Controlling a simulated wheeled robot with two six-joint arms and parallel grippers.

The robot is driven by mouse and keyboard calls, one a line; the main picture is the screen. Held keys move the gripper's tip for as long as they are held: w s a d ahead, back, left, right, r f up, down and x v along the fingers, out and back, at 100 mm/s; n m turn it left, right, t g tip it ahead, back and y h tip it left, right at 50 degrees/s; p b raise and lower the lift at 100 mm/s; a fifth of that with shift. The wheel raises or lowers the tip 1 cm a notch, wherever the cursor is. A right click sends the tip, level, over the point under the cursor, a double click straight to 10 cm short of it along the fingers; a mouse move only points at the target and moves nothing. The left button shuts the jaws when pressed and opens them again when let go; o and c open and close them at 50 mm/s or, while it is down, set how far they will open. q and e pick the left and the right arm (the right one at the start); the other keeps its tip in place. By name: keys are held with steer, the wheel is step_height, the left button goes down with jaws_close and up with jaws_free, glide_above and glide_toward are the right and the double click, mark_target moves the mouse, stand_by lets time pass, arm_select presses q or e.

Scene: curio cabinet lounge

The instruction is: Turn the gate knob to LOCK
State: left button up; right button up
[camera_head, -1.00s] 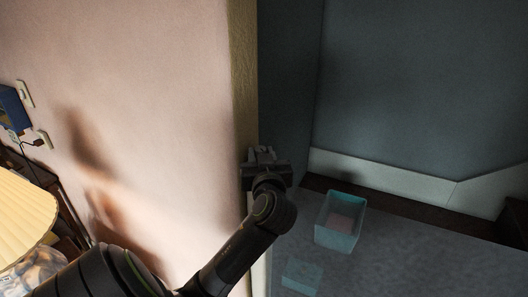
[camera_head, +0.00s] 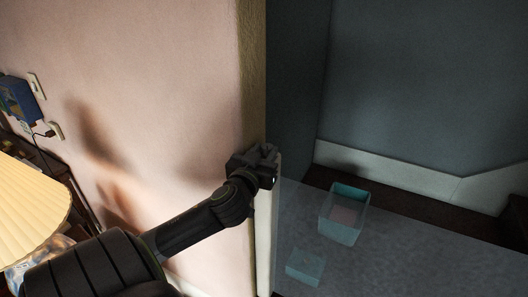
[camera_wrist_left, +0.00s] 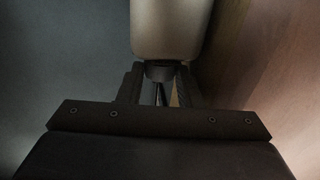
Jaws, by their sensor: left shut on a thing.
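My left gripper (camera_head: 262,156) is at the pale vertical edge where the pink wall ends, beside the clear gate panel (camera_head: 390,250). In the left wrist view its fingers (camera_wrist_left: 160,84) are shut around a small dark round part, which I take to be the gate knob (camera_wrist_left: 159,72). The knob sits at the end of a pale, rounded housing (camera_wrist_left: 171,28). In the head view the gripper hides the knob. No LOCK mark can be read, so I cannot tell the knob's setting. My right gripper is not in view.
The pink wall (camera_head: 170,60) stands left of the gripper, with outlets and a blue box (camera_head: 17,98) on it. A pleated lampshade (camera_head: 28,210) is at lower left. Beyond the clear panel, a teal open bin (camera_head: 341,228) and a teal block (camera_head: 305,267) show on the floor.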

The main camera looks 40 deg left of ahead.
arm_select(q)
steer(key=shift+r, duration=0.1)
steer(key=o, duration=0.7)
steer(key=shift+o, duration=1.1)
steer(key=shift+w+d, duration=0.1)
steer(key=shift+o, duration=0.2)
steer(key=shift+d, duration=0.15)
steer(key=shift+f, duration=0.2)
